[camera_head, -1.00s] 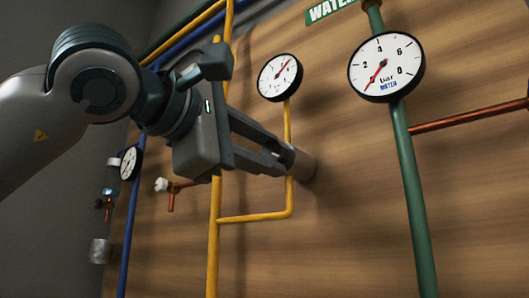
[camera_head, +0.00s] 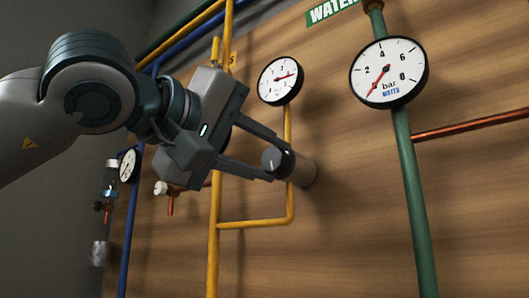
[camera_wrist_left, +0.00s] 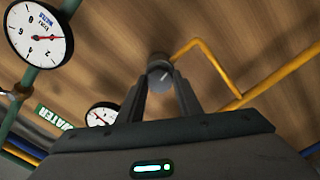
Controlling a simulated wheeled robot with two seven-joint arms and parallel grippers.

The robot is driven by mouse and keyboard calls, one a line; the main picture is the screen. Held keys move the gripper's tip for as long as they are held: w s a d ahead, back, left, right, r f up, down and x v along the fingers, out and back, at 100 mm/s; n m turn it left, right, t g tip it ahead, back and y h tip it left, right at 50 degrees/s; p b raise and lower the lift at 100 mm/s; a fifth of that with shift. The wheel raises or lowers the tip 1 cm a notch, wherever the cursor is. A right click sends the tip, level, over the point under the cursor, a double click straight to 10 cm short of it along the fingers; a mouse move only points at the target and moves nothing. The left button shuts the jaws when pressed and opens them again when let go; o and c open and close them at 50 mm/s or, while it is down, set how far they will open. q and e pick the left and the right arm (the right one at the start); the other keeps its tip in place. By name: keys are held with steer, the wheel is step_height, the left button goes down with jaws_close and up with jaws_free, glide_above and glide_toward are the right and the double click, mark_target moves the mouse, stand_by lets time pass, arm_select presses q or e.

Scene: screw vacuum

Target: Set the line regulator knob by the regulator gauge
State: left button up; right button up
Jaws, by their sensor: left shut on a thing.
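The line regulator knob (camera_head: 273,161) has a dark round face with a pale pointer mark and sits on a short grey-brown cylinder at the board. My left gripper (camera_head: 277,163) is shut on the knob, one finger above and one below. In the left wrist view the knob (camera_wrist_left: 160,74) shows between the two fingertips. The regulator gauge (camera_head: 281,81) is a white dial with a black rim, above the knob on the yellow pipe. Its red needle points right and slightly up. My right gripper is not in view.
A larger water gauge (camera_head: 389,72) stands at the right on a green pipe (camera_head: 413,198), its needle pointing lower left. A yellow pipe (camera_head: 214,245) runs below my left gripper. A small gauge (camera_head: 129,165) and valves are at the far left.

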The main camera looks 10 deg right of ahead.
mark_target(270, 159)
arm_select(q)
steer(key=shift+m, duration=0.4)
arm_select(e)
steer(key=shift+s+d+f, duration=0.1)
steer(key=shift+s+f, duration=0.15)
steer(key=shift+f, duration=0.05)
arm_select(q)
steer(key=shift+f, duration=0.1)
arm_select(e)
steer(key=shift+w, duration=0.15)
arm_select(q)
steer(key=o, duration=1)
steer(key=shift+o, duration=0.2)
steer(key=shift+s+a, duration=0.2)
steer(key=shift+s, duration=0.05)
steer(key=b+v, duration=0.1)
steer(key=v, duration=0.2)
steer(key=b+v, duration=0.2)
steer(key=v, duration=1.1)
steer(key=shift+s+a, duration=0.25)
steer(key=shift+a, duration=0.1)
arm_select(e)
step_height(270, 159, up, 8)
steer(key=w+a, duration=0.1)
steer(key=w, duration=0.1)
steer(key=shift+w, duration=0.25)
